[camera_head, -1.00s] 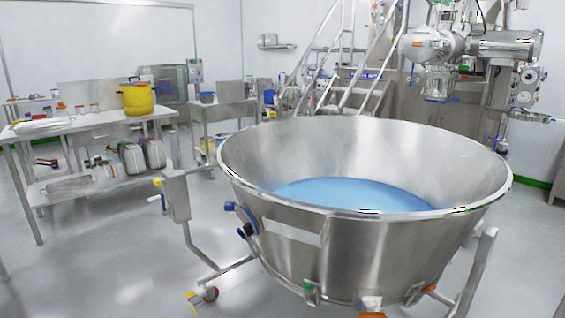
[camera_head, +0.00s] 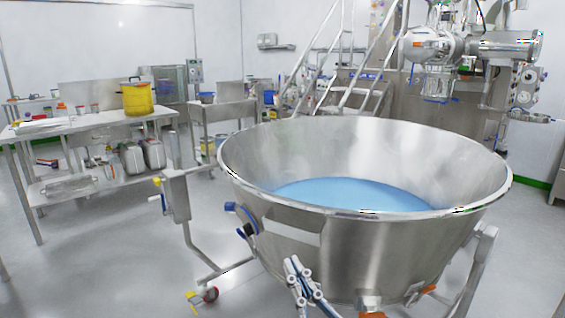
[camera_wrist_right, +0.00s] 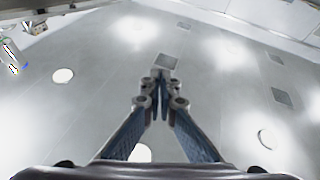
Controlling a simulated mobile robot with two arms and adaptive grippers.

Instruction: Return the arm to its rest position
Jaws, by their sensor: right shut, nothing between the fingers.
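My right gripper (camera_head: 297,268) shows at the bottom middle of the head view, in front of the lower outer wall of the large steel bowl (camera_head: 350,250). Its fingers point upward in the picture. The gripper is shut and empty. My left gripper is in neither view.
The wheeled bowl holds blue material (camera_head: 350,194) and fills the middle and right. A steel table (camera_head: 95,123) with a yellow container (camera_head: 138,99) stands at the left. Stairs (camera_head: 335,60) and process equipment stand behind. The floor (camera_head: 110,250) at the lower left is clear.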

